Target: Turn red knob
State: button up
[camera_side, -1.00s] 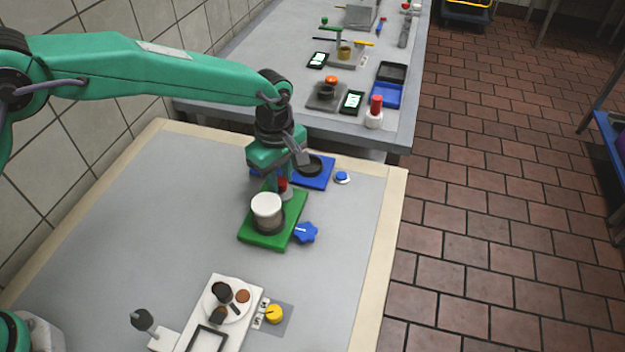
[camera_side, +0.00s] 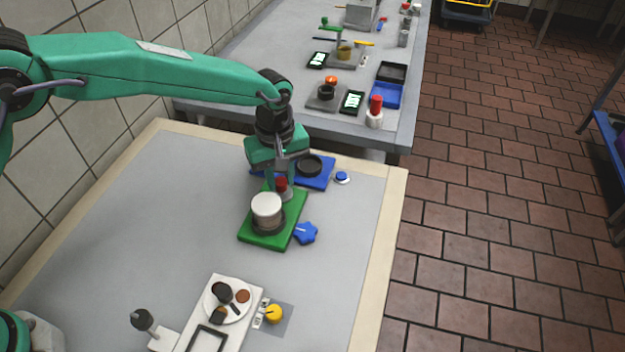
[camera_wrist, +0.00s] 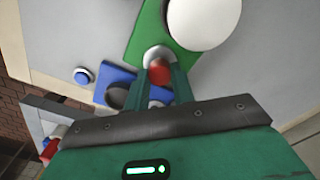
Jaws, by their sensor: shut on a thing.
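The red knob (camera_side: 281,184) stands on a grey base at the far end of the green board (camera_side: 262,239) in the side view. My gripper (camera_side: 280,183) points down over it, with its fingers around the knob. In the wrist view the red knob (camera_wrist: 160,73) sits between the two green fingertips of my gripper (camera_wrist: 161,72), which are shut on it. The fingers partly cover the knob in both views.
A blue board (camera_side: 322,178) with a dark ring (camera_side: 309,165) lies just behind. A blue button (camera_side: 342,177) and a blue star-shaped knob (camera_side: 306,233) are to the right. The left tabletop is clear.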

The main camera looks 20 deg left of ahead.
aim_at(281, 180)
jog(key=m, duration=0.6)
jog(key=shift+m, duration=0.3)
dwell(0.4)
jog(key=o, duration=1)
jog(key=shift+r, duration=0.1)
jog(key=shift+r, duration=3.85)
